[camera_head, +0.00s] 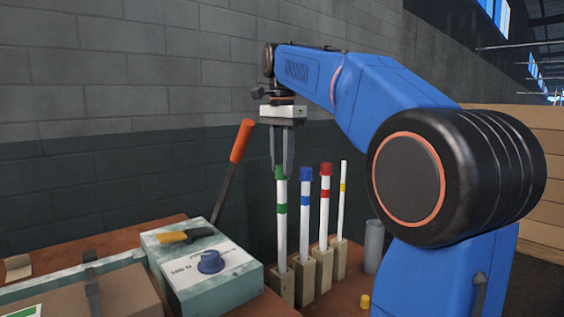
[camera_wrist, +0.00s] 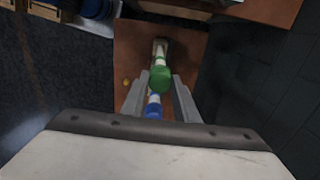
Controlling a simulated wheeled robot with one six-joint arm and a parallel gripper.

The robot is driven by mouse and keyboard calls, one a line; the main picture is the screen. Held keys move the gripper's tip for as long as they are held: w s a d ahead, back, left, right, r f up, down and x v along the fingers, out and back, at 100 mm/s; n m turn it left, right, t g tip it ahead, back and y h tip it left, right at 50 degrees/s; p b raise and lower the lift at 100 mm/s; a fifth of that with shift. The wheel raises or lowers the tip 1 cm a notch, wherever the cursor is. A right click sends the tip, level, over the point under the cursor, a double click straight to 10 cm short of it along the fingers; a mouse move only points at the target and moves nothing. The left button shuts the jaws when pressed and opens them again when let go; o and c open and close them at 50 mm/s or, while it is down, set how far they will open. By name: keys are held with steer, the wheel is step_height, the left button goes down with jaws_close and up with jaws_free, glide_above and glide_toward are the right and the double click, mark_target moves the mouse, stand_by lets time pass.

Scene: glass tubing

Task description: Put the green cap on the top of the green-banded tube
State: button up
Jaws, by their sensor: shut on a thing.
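The green-banded tube (camera_head: 281,230) stands upright in a beige holder block, leftmost in the row. The green cap (camera_head: 281,173) is at its top, with no clear gap in the head view. I cannot tell if it is fully seated. My gripper (camera_head: 282,170) points down and is shut on the cap, its fingertips at the cap's sides. In the wrist view the green cap (camera_wrist: 160,78) lies between the fingers, with the tube running down behind it to its holder.
Just right stand a blue-capped tube (camera_head: 305,215), a red-capped tube (camera_head: 324,215) and a thin uncapped yellow-banded tube (camera_head: 343,200). A yellow cap (camera_head: 364,301) and a grey cylinder (camera_head: 374,245) are on the table. A teal box (camera_head: 215,285) with a knob and an orange-handled lever (camera_head: 240,142) stand left.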

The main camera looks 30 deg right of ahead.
steer(key=shift+f, duration=0.6)
stand_by(0.7)
stand_by(0.3)
steer(key=o, duration=1.6)
steer(key=shift+o, duration=0.2)
steer(key=shift+r, duration=4)
